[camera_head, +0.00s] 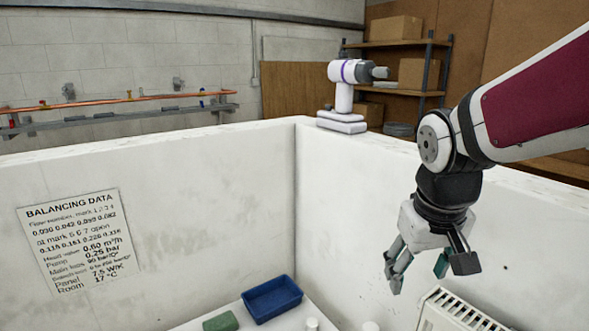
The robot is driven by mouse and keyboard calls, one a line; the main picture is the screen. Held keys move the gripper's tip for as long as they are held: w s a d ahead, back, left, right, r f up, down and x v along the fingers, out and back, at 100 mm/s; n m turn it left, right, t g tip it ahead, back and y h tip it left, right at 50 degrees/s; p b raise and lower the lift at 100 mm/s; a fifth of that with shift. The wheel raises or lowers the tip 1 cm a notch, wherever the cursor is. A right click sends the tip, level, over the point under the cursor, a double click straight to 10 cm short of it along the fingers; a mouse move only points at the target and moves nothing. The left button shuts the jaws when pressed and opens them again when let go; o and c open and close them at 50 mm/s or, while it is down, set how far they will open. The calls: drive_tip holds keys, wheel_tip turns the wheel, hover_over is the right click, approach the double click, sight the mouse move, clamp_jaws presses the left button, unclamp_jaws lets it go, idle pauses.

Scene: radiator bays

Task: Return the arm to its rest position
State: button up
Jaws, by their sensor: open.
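My arm reaches in from the right edge in the head view, with a maroon and white upper link and a dark wrist. My gripper (428,268) hangs from it, pointing down, inside the white-walled bay. Its fingers are apart and nothing shows between them. It is to the right of the blue tray and above and left of the white radiator (458,312), apart from both as far as I can see.
A blue tray (272,299), a green block (221,322) and small white knobs (312,324) are at the bottom. A white-and-purple drill (345,92) stands on the bay wall's top (297,122). A data sheet (80,240) hangs left. Shelves with boxes (394,28) stand behind.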

drive_tip(key=s+r+t+y, duration=0.1)
drive_tip(key=s+r, duration=0.3)
drive_tip(key=s, duration=0.9)
drive_tip(key=shift+a+r+m+t, duration=0.3)
drive_tip(key=shift+m+t, duration=0.1)
drive_tip(key=shift+t, duration=0.4)
drive_tip(key=shift+s, duration=0.1)
drive_tip(key=c, duration=0.6)
drive_tip(key=shift+o, duration=0.2)
drive_tip(key=shift+d, duration=0.2)
